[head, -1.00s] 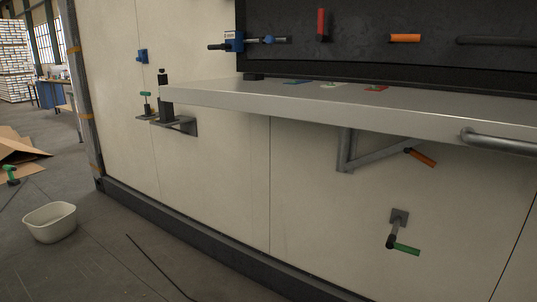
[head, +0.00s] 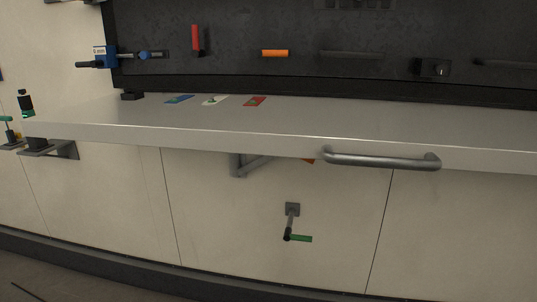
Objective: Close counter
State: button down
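The counter (head: 330,118) is a light grey flap that stands out level from the white container wall, below a dark recessed panel. A grey metal bar handle (head: 380,160) is fixed on its front edge, right of the middle. A grey support bracket (head: 240,164) shows under the counter, with a small orange part (head: 308,161) mostly hidden behind the counter edge. A crank with a green grip (head: 299,238) is mounted on the wall below. My gripper is not in view.
Blue, white and red cards (head: 215,100) lie at the counter's back left, near a small black block (head: 132,96). A small wall shelf (head: 50,148) holds tools at the left. The dark panel carries a red handle (head: 196,40) and an orange one (head: 275,53).

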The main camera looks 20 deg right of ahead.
aim_at(428, 136)
jog(key=z, duration=0.4)
jog(key=i+j+z, duration=0.1)
jog(key=z, duration=0.7)
jog(key=j+z, duration=0.15)
jog(key=z, duration=0.25)
jog(key=j+z, duration=0.1)
jog(key=z, duration=0.3)
jog(key=i+l+z, duration=0.1)
jog(key=l, duration=0.3)
jog(key=i+l+z, duration=0.1)
jog(key=i+l, duration=0.2)
jog(key=i+l+z, duration=0.15)
jog(key=l, duration=0.35)
jog(key=i, duration=0.05)
